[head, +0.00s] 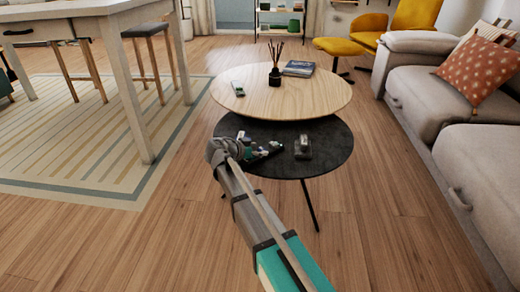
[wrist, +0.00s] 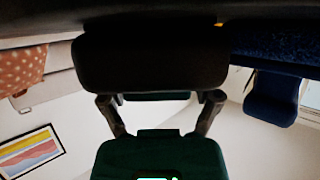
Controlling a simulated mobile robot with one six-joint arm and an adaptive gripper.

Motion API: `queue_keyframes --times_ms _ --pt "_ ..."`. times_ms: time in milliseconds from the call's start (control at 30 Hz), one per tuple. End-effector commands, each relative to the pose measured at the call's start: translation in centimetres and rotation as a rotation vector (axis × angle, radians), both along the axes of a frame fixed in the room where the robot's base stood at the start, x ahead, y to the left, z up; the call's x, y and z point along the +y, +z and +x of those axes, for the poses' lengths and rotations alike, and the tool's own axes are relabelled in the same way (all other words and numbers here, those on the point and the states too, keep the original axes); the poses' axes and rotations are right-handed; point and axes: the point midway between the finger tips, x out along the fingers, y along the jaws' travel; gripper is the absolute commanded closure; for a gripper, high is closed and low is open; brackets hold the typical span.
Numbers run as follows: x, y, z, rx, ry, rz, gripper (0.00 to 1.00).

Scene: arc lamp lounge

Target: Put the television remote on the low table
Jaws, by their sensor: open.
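A slim pale object that looks like the television remote (head: 238,88) lies on the left part of a round, light wood tabletop (head: 305,103). A lower round, dark tabletop (head: 325,165) sits partly under its near edge. My gripper (head: 272,149) is open over the left part of the dark top, apart from the pale object. I cannot tell whether it touches the dark surface. The wrist view shows its dark parts close up, with no remote between them.
A small greyish object (head: 303,147) stands on the dark top, right of my gripper. A reed diffuser (head: 275,76) and books (head: 298,68) stand on the wood top. A sofa (head: 425,100) is at right, a tall table (head: 75,12) at left.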

Motion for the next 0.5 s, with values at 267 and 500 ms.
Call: queue_keyframes --times_ms 267,500 --pt "2.3 1.6 -2.2 0.001 0.003 -0.001 0.19" --pt "5.0 3.1 -4.7 0.000 0.002 0.000 0.19"
